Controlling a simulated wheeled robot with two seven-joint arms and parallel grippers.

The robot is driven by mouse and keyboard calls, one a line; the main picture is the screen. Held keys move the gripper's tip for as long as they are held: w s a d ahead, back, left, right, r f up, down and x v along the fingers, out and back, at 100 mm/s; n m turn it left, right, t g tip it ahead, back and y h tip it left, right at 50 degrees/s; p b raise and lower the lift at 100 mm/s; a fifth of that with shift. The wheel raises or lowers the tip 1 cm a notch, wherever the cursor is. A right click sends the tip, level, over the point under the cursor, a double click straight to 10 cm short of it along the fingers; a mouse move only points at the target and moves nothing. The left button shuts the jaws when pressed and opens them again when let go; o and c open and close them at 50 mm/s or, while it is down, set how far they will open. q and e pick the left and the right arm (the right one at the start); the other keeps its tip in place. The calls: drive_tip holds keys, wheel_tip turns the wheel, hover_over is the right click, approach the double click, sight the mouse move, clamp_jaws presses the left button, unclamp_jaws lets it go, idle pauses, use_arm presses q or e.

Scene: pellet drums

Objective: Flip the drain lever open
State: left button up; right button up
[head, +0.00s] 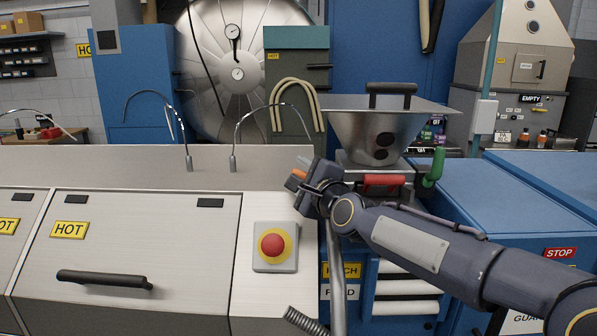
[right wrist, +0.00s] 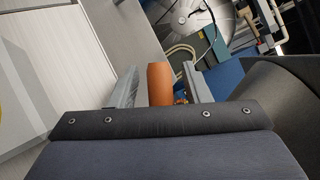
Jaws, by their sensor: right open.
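An orange handle (head: 298,175), which looks like the grip of the drain lever, shows at the tip of my right gripper (head: 305,182) in the head view. In the right wrist view the orange grip (right wrist: 160,85) stands between the two grey fingers, which are open around it with a gap visible on the right side. The lever's pivot and lower part are hidden by my gripper and wrist. My left gripper is not in view.
A steel hopper (head: 372,130) with a red handle (head: 384,180) and a green handle (head: 434,167) stands just behind my right arm. A red emergency button (head: 272,246) sits on the panel to the left. A HOT-labelled cover (head: 130,262) lies further left.

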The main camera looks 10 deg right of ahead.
drive_tip(key=shift+w+a, duration=0.1)
drive_tip(key=shift+w, duration=0.2)
clamp_jaws()
drive_tip(key=n+p, duration=0.1)
drive_tip(key=g+p, duration=0.1)
drive_tip(key=p, duration=0.1)
drive_tip(key=shift+a+f+n+p, duration=0.2)
drive_tip(key=shift+f+n+p, duration=0.1)
drive_tip(key=shift+f+n, duration=0.1)
drive_tip(key=shift+f+h, duration=0.3)
drive_tip(key=shift+f, duration=0.1)
drive_tip(key=shift+f, duration=0.1)
